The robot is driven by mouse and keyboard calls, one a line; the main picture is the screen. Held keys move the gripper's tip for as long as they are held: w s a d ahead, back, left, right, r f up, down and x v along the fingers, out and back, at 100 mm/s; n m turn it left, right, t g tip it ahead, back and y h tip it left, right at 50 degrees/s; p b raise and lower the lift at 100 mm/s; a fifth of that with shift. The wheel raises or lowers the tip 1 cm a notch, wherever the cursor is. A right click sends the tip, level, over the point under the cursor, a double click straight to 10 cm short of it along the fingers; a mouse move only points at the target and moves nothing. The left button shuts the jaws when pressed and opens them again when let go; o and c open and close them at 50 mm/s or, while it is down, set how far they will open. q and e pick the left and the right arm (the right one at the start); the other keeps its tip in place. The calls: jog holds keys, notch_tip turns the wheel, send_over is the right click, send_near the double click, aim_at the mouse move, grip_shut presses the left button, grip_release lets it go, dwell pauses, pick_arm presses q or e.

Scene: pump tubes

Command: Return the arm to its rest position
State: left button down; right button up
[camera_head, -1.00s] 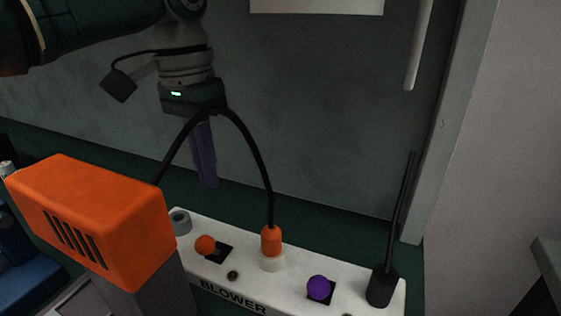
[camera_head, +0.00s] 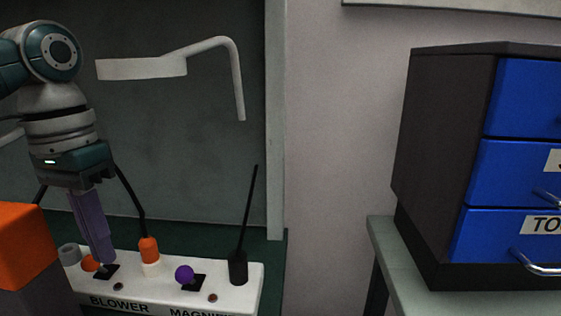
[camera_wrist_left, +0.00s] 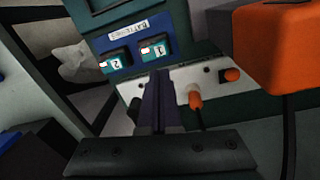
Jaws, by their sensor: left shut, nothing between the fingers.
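My left arm comes in from the left in the head view. Its left gripper (camera_head: 96,228) points down with its purple fingers closed together and empty. The fingertips are over or just behind the left part of the white control panel (camera_head: 215,272), near the orange knob (camera_head: 89,264); I cannot tell whether they touch it. In the left wrist view the shut fingers (camera_wrist_left: 158,85) point toward the panel, beside the orange cable plug (camera_wrist_left: 195,102). My right gripper is not in view.
An orange box (camera_head: 25,245) stands at the left front. The panel also carries a purple knob (camera_head: 184,274) and a black antenna-like rod (camera_head: 248,215). A white lamp (camera_head: 150,67) hangs behind. A blue drawer cabinet (camera_head: 520,180) stands on a bench at right. Battery slots (camera_wrist_left: 140,50) show in the wrist view.

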pick_arm(q)
jog(key=s+d+f+m+t+h+p, duration=0.1)
jog(key=s+d+f+p, duration=0.1)
jog(key=s+d+p, duration=0.3)
jog(key=s+d+f+m+t+p, duration=0.1)
jog(key=s+d+f, duration=0.2)
jog(key=s, duration=0.4)
jog(key=s+a+r+n+t+y+p, duration=0.1)
jog(key=s+a+r+n+p, duration=0.15)
jog(key=s, duration=0.35)
jog(key=s+a+r+n+t+p, duration=0.1)
jog(key=s+a+r, duration=0.1)
jog(key=s+r, duration=0.25)
notch_tip(320, 180, up, 38)
jog(key=s+a+p, duration=0.1)
jog(key=p, duration=3.6)
jog(key=shift+y, duration=0.3)
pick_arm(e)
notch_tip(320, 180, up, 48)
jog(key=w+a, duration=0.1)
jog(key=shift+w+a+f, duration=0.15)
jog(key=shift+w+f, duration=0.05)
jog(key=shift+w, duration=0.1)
pick_arm(q)
jog(key=shift+s, duration=0.1)
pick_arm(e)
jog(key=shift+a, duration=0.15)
